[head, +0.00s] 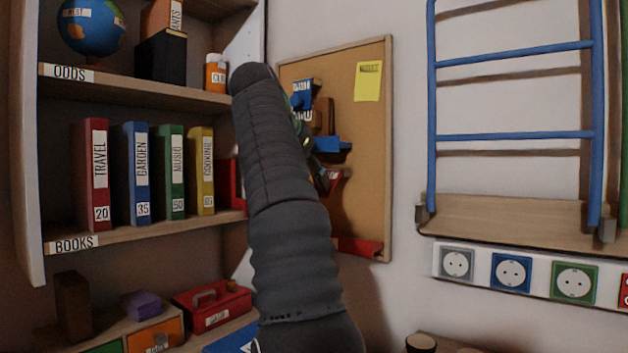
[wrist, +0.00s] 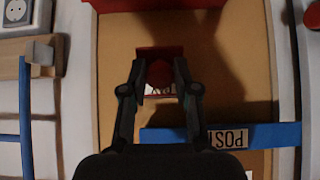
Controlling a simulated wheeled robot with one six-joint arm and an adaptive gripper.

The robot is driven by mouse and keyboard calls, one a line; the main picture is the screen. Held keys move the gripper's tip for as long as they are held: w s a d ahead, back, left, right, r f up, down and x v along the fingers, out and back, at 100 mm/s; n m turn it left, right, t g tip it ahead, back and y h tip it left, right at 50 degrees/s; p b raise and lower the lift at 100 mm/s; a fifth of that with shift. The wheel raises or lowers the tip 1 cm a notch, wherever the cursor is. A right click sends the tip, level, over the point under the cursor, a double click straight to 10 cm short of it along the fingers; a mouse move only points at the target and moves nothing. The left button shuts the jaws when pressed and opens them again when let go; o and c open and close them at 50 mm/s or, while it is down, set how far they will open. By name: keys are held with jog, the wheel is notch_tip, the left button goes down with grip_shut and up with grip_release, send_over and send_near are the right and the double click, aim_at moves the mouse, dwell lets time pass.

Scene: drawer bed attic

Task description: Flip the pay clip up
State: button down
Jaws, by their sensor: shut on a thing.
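A red clip (wrist: 160,52) is mounted on the cork board and shows at the upper middle of the wrist view. It has a round red knob (wrist: 160,73) and a white label that is mostly covered, so I cannot read it fully. My gripper (wrist: 160,82) has its two fingertips on either side of the knob, closed on it. In the head view the red clip (head: 336,179) shows only in part, beside my dark arm, which hides most of my gripper. I cannot tell the clip's exact tilt.
A blue clip (wrist: 265,136) labelled POST sits close beside my right finger. The cork board (head: 366,190) carries a yellow note (head: 368,81) and a red ledge (head: 359,247). Shelves with binders (head: 137,175) stand left; a blue ladder (head: 515,137) hangs right.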

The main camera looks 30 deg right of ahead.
jog(key=c, duration=0.9)
grip_release()
jog(key=shift+o, duration=0.2)
jog(key=shift+s+a+r, duration=0.1)
jog(key=shift+a+r, duration=0.25)
jog(key=shift+r, duration=0.05)
jog(key=s+a, duration=0.4)
jog(key=a, duration=0.7)
jog(key=shift+a, duration=0.2)
jog(key=shift+c, duration=0.2)
